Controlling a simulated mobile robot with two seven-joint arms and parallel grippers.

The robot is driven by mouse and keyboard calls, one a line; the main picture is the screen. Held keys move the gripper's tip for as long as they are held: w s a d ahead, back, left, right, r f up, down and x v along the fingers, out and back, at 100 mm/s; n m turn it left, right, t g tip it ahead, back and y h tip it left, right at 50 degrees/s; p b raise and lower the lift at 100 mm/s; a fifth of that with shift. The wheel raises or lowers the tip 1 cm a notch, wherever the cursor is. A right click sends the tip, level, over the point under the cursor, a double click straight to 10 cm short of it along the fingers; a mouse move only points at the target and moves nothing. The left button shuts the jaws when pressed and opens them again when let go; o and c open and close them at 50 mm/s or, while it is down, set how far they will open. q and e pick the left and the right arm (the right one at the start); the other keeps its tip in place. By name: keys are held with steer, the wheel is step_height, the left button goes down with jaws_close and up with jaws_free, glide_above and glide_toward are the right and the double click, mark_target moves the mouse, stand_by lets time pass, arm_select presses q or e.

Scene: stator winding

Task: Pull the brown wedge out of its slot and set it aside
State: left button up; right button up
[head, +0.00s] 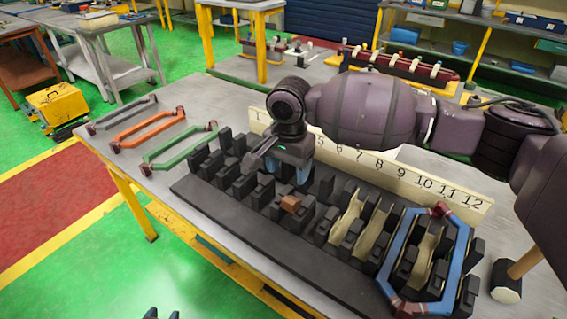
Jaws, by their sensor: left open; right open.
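The brown wedge (290,203) is a small block near the middle of the dark slotted stator (235,222), sitting among the black teeth. My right gripper (288,176) is open above the teeth, just behind and above the wedge; it looks empty and apart from the wedge. My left gripper (161,314) shows only as two dark tips at the bottom edge, open and empty, over the floor in front of the table.
A blue coil (388,262) sits on the stator's right end, beside cream slot liners (345,218). A mallet (507,283) stands at the right. Grey, orange and green (180,146) coils lie at the left. A numbered board (400,175) runs behind. The table's front left is clear.

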mark_target(288, 202)
steer(key=shift+d+m, duration=0.1)
steer(key=shift+m, duration=0.4)
steer(key=shift+s, duration=0.1)
step_height(288, 202, down, 11)
steer(key=shift+r, duration=0.1)
stand_by(0.5)
steer(key=c, duration=1)
